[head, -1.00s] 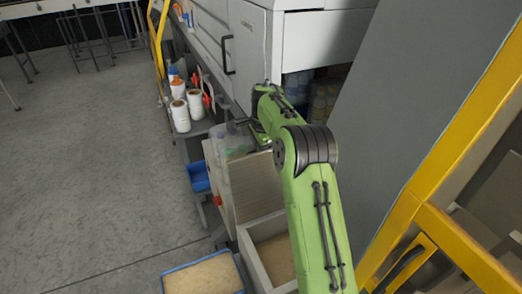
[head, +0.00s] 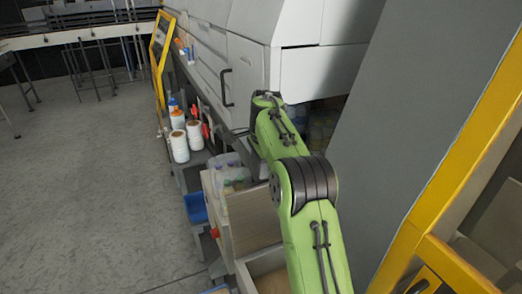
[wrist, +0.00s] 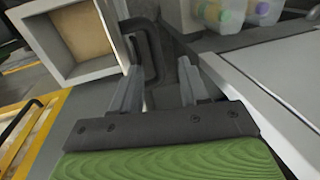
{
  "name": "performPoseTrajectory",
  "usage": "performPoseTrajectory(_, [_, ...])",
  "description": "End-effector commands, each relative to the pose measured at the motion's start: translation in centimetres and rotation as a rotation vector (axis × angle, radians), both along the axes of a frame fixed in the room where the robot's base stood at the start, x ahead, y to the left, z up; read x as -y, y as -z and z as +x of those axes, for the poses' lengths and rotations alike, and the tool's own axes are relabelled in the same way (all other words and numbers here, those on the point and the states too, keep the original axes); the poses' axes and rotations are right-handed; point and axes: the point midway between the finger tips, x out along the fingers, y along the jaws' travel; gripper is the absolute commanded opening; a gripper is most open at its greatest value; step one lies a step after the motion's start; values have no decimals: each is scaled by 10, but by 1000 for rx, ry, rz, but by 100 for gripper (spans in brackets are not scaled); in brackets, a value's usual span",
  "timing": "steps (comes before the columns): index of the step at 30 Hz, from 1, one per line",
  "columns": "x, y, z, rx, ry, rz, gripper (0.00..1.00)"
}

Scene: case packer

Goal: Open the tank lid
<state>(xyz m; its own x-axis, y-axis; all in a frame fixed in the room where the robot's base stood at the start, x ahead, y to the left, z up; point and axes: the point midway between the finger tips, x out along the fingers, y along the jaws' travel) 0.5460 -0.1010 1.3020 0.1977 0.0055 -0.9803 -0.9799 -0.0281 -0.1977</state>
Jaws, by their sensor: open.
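My gripper (wrist: 164,85) is open in the wrist view, its two grey fingers spread apart. A black curved handle (wrist: 153,45) shows just beyond the fingertips, close to the left finger. I cannot tell whether it lies between the fingers or touches one, and no grip on it shows. What the handle is fixed to is hard to make out, and I cannot clearly tell the tank lid apart. In the head view my green arm reaches to the white machine (head: 250,60), and the gripper is mostly hidden behind the arm.
A grey open box with a tan floor (wrist: 88,32) is at the wrist view's upper left. Plastic bottles (wrist: 225,14) stand at its upper right, beside a white panel (wrist: 285,75). The head view shows white containers (head: 187,140), a yellow frame (head: 470,140) and open floor (head: 80,190).

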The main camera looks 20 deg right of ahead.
Motion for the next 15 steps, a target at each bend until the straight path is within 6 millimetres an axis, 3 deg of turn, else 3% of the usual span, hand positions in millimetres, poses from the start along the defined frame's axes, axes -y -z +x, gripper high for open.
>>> performPoseTrajectory(1, [0,-16,-2,6,0,-2,44])
performPoseTrajectory(6, [0,-60,-10,6,0,-3,44])
performPoseTrajectory(15, [0,-80,-16,1,-2,0,44])
